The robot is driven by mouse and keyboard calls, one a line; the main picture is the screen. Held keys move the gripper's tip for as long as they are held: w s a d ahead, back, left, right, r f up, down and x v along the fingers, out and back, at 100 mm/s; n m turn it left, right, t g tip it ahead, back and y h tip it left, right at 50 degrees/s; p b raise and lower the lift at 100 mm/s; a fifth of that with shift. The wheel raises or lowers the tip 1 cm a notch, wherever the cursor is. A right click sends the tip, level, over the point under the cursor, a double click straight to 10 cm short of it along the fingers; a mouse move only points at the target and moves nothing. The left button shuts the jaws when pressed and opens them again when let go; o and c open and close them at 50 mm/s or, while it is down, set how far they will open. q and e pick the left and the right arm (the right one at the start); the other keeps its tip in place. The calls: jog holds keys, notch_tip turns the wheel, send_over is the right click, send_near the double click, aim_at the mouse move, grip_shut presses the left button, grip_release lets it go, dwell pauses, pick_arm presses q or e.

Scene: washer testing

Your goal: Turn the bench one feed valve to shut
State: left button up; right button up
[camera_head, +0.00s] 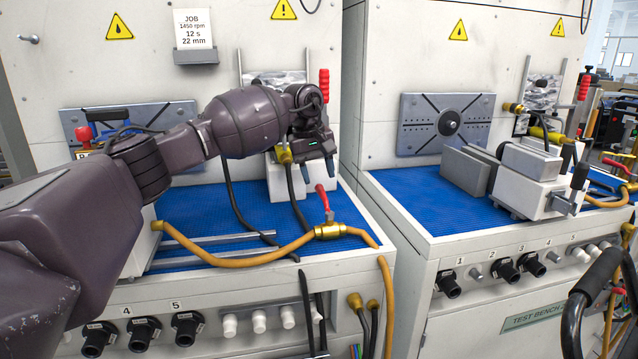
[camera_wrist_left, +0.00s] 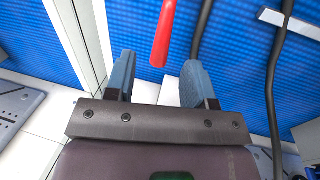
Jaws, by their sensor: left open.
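The bench one feed valve (camera_head: 330,231) is a brass body in a yellow hose at the front edge of the left bench's blue mat. Its red lever (camera_head: 323,197) points up and slightly left, across the run of the hose. My left gripper (camera_head: 318,174) is just above the lever's tip, with its two blue-grey fingers apart and empty. In the left wrist view the red lever (camera_wrist_left: 164,33) lies beyond the open fingers, roughly in line with the gap between them, and no contact shows. The valve body is out of that view. My right gripper is not in view.
Black cables (camera_head: 237,203) and metal rails (camera_head: 215,241) lie on the blue mat (camera_head: 190,204) near the valve. A grey block fixture (camera_head: 527,178) stands on the right bench. Knobs (camera_head: 186,328) line the left bench's front. A black handle (camera_head: 578,310) is at lower right.

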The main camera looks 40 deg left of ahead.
pick_arm(q)
notch_tip(320, 180, up, 6)
jog(key=shift+s+a+r+p, duration=0.25)
jog(key=shift+s+a+p, duration=0.15)
jog(key=shift+s+p, duration=0.05)
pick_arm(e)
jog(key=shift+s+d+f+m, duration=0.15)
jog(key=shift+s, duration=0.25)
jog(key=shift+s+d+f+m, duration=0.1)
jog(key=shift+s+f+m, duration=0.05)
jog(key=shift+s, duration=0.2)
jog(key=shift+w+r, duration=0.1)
